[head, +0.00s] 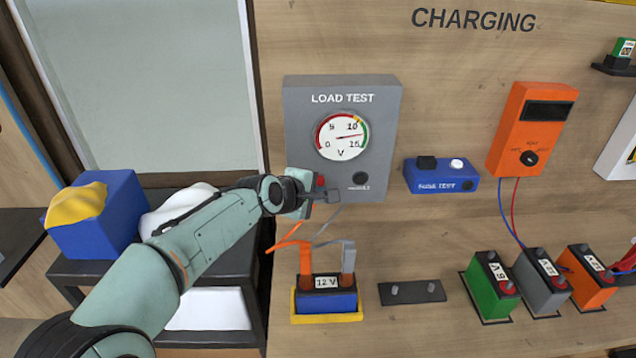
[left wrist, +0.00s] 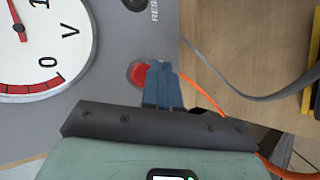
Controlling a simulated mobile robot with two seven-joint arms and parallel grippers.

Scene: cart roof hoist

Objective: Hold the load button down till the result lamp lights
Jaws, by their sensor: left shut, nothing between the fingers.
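The grey load test box (head: 300,120) hangs on the wooden wall, with a round volt dial (head: 341,150) whose needle points to the right. Its red load button (head: 320,181) is low on the left and partly hidden by my gripper. The result lamp (head: 360,178), to its right, is dark. My left gripper (head: 334,197) is shut and empty at the button. In the left wrist view its blue fingertips (left wrist: 161,68) overlap the edge of the red button (left wrist: 137,75); I cannot tell whether they touch or press it. My right gripper is not in view.
Orange and grey clips from the box sit on a blue 12 V battery (head: 328,301) below. To the right are a blue fuse tester (head: 440,178), an orange meter (head: 531,115) and several batteries. A blue bin (head: 100,225) stands left of my arm.

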